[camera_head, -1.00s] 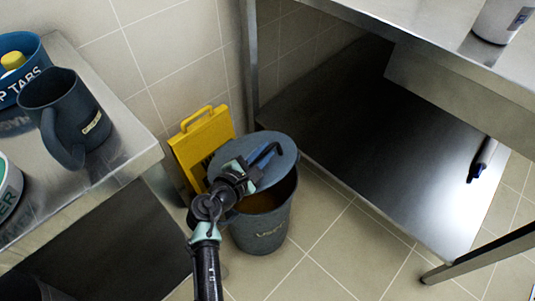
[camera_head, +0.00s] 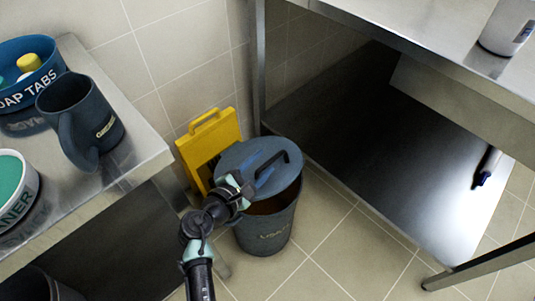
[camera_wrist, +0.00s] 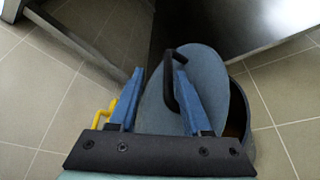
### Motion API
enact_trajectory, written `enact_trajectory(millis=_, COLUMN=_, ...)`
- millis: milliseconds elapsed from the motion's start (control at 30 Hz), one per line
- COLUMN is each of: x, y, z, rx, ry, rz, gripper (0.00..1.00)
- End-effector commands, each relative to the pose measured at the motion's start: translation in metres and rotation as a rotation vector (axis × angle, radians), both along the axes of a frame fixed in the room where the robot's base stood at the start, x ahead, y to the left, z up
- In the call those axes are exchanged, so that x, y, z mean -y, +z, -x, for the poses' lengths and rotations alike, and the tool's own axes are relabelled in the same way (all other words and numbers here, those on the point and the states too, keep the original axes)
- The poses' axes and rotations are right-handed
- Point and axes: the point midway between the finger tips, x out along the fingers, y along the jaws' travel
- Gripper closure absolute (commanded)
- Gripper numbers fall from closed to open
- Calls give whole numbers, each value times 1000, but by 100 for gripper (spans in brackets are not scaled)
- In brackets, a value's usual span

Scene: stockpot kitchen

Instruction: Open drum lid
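The grey-blue drum (camera_head: 268,235) stands on the floor. Its round lid (camera_head: 238,156) lies partly off the opening, and a brown-orange inside shows below the lid's near edge. I cannot tell whether the lid is tilted or slid back.
A yellow folded sign (camera_head: 208,140) stands behind the drum against the wall. A steel table leg (camera_head: 259,60) rises close behind the drum. A steel counter (camera_head: 140,150) with a jug (camera_head: 85,115) and tubs is at left. A dark low shelf (camera_head: 370,130) lies right. Floor is clear in front.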

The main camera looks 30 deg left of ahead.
Motion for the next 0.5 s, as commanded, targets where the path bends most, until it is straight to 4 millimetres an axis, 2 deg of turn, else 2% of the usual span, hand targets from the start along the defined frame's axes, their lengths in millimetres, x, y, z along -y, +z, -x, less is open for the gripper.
enact_trajectory(millis=33, x=-2, y=5, z=9, rx=-1, ry=4, rz=0, gripper=53)
enact_trajectory(millis=200, x=-5, y=10, z=28, rx=0, ry=4, rz=-1, gripper=53)
enact_trajectory(millis=500, x=-4, y=10, z=34, rx=0, ry=1, rz=-1, gripper=53)
